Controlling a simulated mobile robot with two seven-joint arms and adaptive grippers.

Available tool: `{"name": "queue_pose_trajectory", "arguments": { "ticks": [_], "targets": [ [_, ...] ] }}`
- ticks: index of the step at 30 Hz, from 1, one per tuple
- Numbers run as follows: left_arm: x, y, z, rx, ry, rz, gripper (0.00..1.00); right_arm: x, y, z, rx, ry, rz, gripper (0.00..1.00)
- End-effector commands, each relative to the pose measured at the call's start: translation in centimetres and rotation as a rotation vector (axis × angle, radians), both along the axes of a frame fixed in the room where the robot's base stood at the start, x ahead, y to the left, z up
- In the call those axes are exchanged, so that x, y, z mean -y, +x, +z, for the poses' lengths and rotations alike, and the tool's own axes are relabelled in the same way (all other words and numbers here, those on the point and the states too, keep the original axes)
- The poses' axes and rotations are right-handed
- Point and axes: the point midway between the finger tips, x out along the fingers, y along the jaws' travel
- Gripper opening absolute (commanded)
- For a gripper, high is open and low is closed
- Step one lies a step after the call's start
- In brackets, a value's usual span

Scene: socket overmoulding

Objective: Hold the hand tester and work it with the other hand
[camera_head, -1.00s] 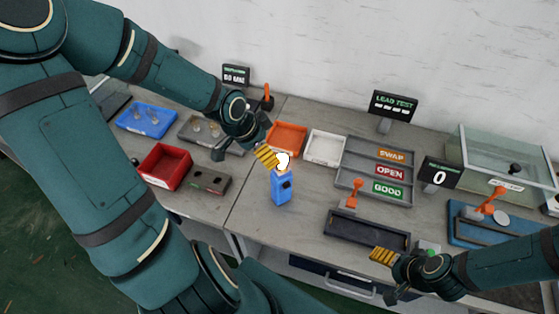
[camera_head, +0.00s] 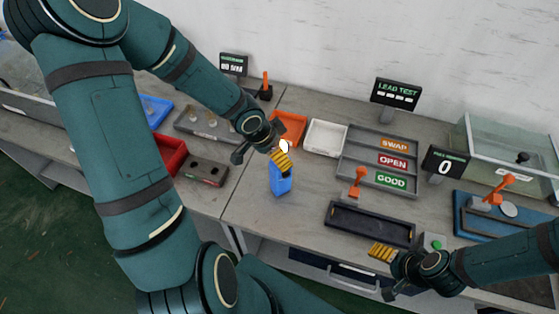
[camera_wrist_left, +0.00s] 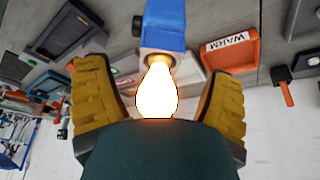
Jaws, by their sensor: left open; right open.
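The hand tester (camera_head: 280,184) is a blue block standing upright on the bench, with a glowing white bulb (camera_head: 285,146) at its top. My left gripper (camera_head: 281,160) is at the tester's top, its yellow fingers hiding part of it in the head view. In the left wrist view the blue tester (camera_wrist_left: 165,25) and lit bulb (camera_wrist_left: 157,92) lie between the spread fingers of my left gripper (camera_wrist_left: 157,72), with gaps on both sides. My right gripper (camera_head: 382,252) is open and empty, low in front of the black tray.
Behind the tester are an orange bin (camera_head: 290,126), labelled WARM in the wrist view, and a white bin (camera_head: 325,138). Right stand a grey SWAP/OPEN/GOOD tray (camera_head: 345,173), a black tray (camera_head: 369,225) and an orange lever (camera_head: 358,181).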

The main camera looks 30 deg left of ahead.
Motion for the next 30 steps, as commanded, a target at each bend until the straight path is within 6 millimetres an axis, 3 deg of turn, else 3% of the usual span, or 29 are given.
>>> {"name": "queue_pose_trajectory", "arguments": {
  "ticks": [1, 6, 19, 20, 26, 27, 28, 30],
  "targets": [
    [0.2, 0.2, -1.0, 0.0, 0.0, -0.002, 0.83, 0.0, 0.0, -0.9, 0.0, -0.001, 0.0, 0.78],
    [0.4, 0.8, -2.2, 0.001, 0.0, 0.0, 0.83, -0.1, 0.1, -2.0, 0.0, -0.004, -0.001, 0.78],
    [0.5, 1.0, -2.6, 0.0, 0.0, 0.0, 0.83, -0.1, 0.1, -2.3, 0.0, -0.005, -0.001, 0.78],
    [0.5, 1.0, -2.6, 0.0, 0.0, 0.0, 0.75, -0.1, 0.1, -2.3, 0.0, -0.005, -0.001, 0.78],
    [0.5, 1.0, -2.6, 0.0, 0.0, 0.0, 0.05, -0.1, 0.1, -2.3, 0.0, -0.005, -0.001, 0.78],
    [0.5, 1.0, -2.6, 0.0, 0.0, 0.0, 0.02, -0.1, 0.1, -2.3, 0.0, -0.005, -0.001, 0.78],
    [0.5, 1.0, -2.6, 0.0, 0.0, 0.0, 0.41, -0.1, 0.1, -2.3, 0.0, -0.005, -0.001, 0.78],
    [0.5, 1.0, -2.6, 0.0, 0.0, 0.0, 0.16, -0.1, 0.1, -2.3, 0.0, -0.005, -0.001, 0.78]
  ]
}}
